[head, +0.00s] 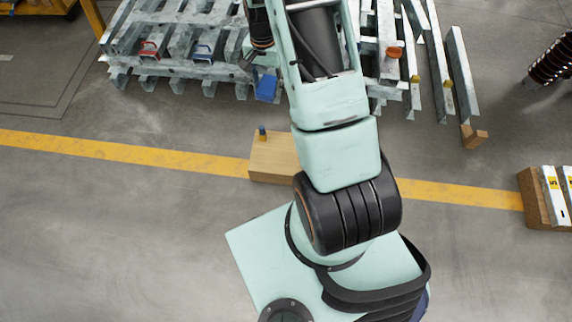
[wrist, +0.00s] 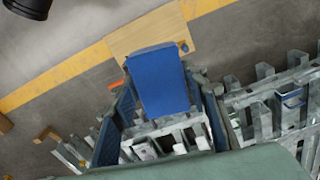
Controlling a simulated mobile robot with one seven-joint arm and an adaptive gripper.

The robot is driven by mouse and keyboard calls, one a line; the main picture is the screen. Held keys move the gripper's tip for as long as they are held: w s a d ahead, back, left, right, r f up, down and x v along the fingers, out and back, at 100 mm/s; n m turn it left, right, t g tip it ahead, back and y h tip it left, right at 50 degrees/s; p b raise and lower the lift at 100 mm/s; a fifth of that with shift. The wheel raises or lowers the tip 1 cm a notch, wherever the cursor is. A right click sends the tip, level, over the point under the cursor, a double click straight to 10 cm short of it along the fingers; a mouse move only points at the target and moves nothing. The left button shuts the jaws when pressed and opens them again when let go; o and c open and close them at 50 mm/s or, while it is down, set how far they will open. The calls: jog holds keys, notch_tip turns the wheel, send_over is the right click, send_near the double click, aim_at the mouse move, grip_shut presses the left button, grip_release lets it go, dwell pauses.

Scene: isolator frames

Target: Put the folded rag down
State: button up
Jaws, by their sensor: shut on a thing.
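The folded rag (wrist: 160,82) is blue and flat, and in the wrist view it sits between the two dark fingers of my gripper (wrist: 166,98), which is shut on it. In the head view the rag (head: 266,88) shows as a small blue patch at the near edge of the steel frames (head: 180,68). My arm hides most of the gripper there. In the wrist view the rag overlaps the edge of a wooden box (wrist: 140,34); I cannot tell its height above anything.
The wooden box (head: 272,157) stands on the yellow floor line (head: 150,156), with a small blue-and-yellow item (head: 262,133) on top. Red (head: 150,50) and blue (head: 205,50) handled items lie on the frames. Another wooden block (head: 534,198) stands at right. Floor at left is clear.

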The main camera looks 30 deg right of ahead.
jog(key=s+d+f+m+b, duration=0.2)
jog(key=s+d+f+m, duration=0.3)
jog(key=f, duration=0.6)
jog(key=s+f+m+b, duration=0.1)
jog(key=s+f+m, duration=0.2)
jog(key=s+f, duration=0.6)
jog(key=s+d+f+m+b, duration=0.2)
jog(key=s+d+f+m, duration=0.15)
jog(key=f, duration=0.95)
jog(key=b, duration=0.5)
send_over(286, 163)
jog(key=f, duration=0.6)
jog(key=s+f, duration=0.1)
jog(key=f, duration=0.2)
jog(key=shift+d+f, duration=0.1)
jog(key=shift+d, duration=0.1)
jog(key=shift+w+a+f, duration=0.2)
jog(key=shift+w+f, duration=0.4)
jog(key=shift+f, duration=0.05)
jog(key=shift+f+b, duration=0.65)
jog(key=shift+f, duration=0.7)
jog(key=shift+f, duration=0.1)
